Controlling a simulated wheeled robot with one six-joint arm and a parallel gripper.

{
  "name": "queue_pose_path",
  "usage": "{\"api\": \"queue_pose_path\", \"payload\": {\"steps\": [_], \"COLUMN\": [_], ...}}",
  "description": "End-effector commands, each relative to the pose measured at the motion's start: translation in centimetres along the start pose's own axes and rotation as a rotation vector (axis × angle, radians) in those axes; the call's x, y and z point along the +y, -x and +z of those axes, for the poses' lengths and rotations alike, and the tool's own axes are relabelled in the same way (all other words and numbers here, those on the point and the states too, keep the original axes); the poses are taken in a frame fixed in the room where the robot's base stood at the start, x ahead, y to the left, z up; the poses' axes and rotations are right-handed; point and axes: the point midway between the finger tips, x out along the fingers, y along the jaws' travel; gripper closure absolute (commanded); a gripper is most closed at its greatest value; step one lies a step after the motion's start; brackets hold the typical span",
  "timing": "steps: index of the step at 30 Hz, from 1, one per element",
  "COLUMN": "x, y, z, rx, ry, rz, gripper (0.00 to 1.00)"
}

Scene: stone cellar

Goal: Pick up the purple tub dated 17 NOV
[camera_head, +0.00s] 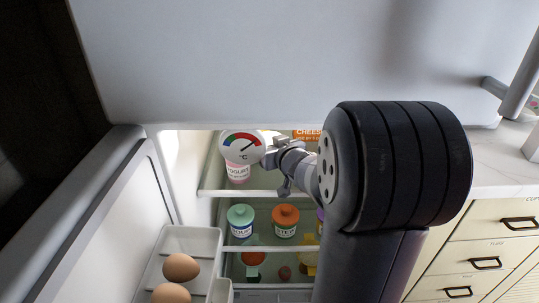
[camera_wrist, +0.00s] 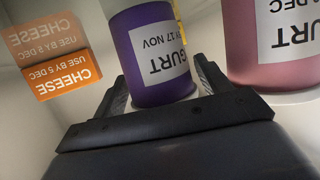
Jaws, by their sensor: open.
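The purple tub (camera_wrist: 150,85) stands on a fridge shelf in the wrist view. Its white label appears upside down and reads "17 NOV", with part of the word yogurt showing. My gripper (camera_wrist: 163,88) is open, with one finger on each side of the tub's near end; I cannot tell whether either finger touches it. In the head view my gripper (camera_head: 278,160) reaches into the upper shelf of the open fridge. There this tub is hidden behind my arm and wrist.
A pink yogurt tub (camera_wrist: 275,50) stands close on the right in the wrist view. An orange cheese box (camera_wrist: 62,75) is at left. A round dial (camera_head: 242,147) hangs near the shelf front. Lower shelf holds green (camera_head: 241,220) and orange (camera_head: 286,220) tubs; eggs (camera_head: 181,267) sit in the door.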

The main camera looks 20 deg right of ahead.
Motion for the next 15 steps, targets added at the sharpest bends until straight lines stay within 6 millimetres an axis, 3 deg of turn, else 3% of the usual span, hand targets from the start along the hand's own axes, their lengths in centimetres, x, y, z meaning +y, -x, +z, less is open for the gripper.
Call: {"api": "queue_pose_path", "payload": {"steps": [9,15], "x": [0.02,0.02], "y": [-0.72,-0.70], "z": [-0.07,-0.06], "rx": [0.001,0.001], "ry": [0.000,0.000], "rz": [0.001,0.001], "gripper": [0.28,0.44]}}
